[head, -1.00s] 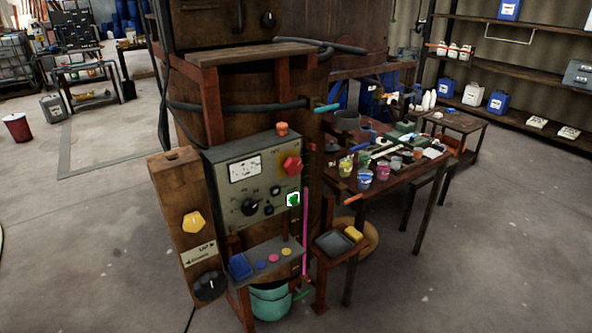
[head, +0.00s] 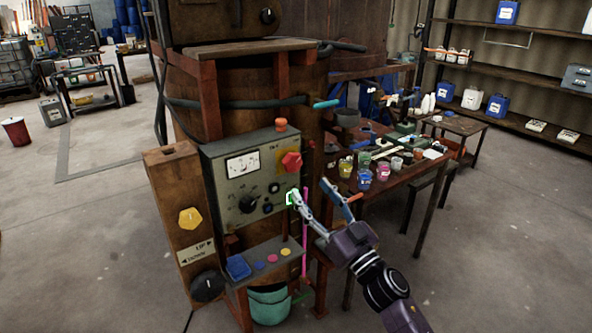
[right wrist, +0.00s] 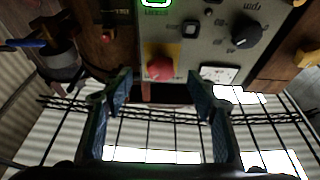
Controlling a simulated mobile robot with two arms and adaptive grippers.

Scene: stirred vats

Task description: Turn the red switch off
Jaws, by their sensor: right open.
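The red switch, a faceted red knob (head: 291,162), is on the upper right of the grey control panel (head: 229,191). In the right wrist view, which is upside down, the red knob (right wrist: 160,68) sits on a yellow plate. My right gripper (head: 311,189) is open and empty, below and right of the knob in the head view. In the right wrist view the knob appears between the open fingertips (right wrist: 158,82), apart from them. One finger overlaps the green-outlined button (head: 291,198); I cannot tell whether they touch. My left gripper is not in view.
The panel also has a black dial (head: 249,203) and a meter (head: 242,165). A wooden post with a yellow knob (head: 190,219) stands left. A cluttered workbench (head: 401,167) with paint cups stands right. A bucket (head: 268,304) is below. Floor at the right is open.

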